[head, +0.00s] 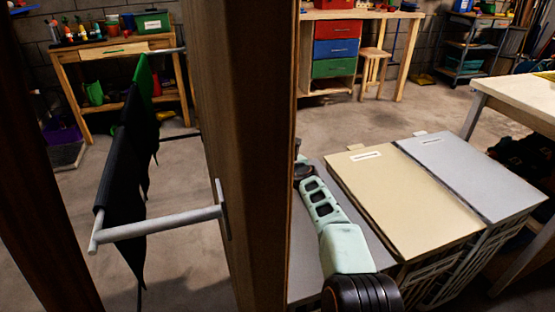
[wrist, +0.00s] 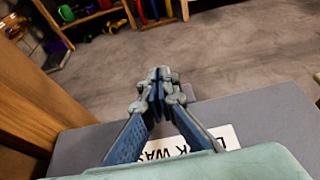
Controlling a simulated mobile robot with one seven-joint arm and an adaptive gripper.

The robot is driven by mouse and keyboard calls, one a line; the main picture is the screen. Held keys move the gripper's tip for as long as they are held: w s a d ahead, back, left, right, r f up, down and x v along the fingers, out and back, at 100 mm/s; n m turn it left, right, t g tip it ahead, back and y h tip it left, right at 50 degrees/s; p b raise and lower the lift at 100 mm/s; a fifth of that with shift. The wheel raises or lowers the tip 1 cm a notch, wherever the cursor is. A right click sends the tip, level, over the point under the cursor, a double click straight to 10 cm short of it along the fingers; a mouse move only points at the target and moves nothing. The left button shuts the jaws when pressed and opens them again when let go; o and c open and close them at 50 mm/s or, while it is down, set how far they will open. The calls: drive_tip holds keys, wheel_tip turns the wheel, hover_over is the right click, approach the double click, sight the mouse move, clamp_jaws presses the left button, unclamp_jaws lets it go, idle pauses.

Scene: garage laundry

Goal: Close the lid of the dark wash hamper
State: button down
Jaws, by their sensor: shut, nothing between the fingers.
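The dark wash hamper's grey lid (head: 366,237) lies left of the beige lid in the head view, partly hidden by the wooden post and my arm. It looks flat, about level with the beige lid; I cannot tell whether it is fully down. In the wrist view the grey lid (wrist: 270,112) spans the lower part, with a white label (wrist: 228,138) partly reading "K WAS". My gripper (wrist: 158,76) is shut and empty, over the lid near its far edge. I cannot tell whether it touches. In the head view the gripper is mostly hidden behind the post.
A beige-lidded hamper (head: 400,205) and a light grey-lidded hamper (head: 470,175) stand to the right, both closed. A thick wooden post (head: 245,120) blocks the middle of the view. A rail with dark cloths (head: 125,165) is at left. The floor beyond the hampers is clear.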

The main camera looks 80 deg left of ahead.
drive_tip(key=shift+f, duration=0.2)
idle(0.5)
drive_tip(key=shift+w+d, duration=0.15)
drive_tip(key=shift+w, duration=0.15)
drive_tip(key=shift+w+d, duration=0.15)
drive_tip(key=shift+d, duration=0.1)
drive_tip(key=shift+s+d+r, duration=0.15)
drive_tip(key=shift+s+d, duration=0.15)
drive_tip(key=shift+d, duration=0.1)
drive_tip(key=shift+w+d, duration=0.1)
drive_tip(key=shift+d, duration=0.3)
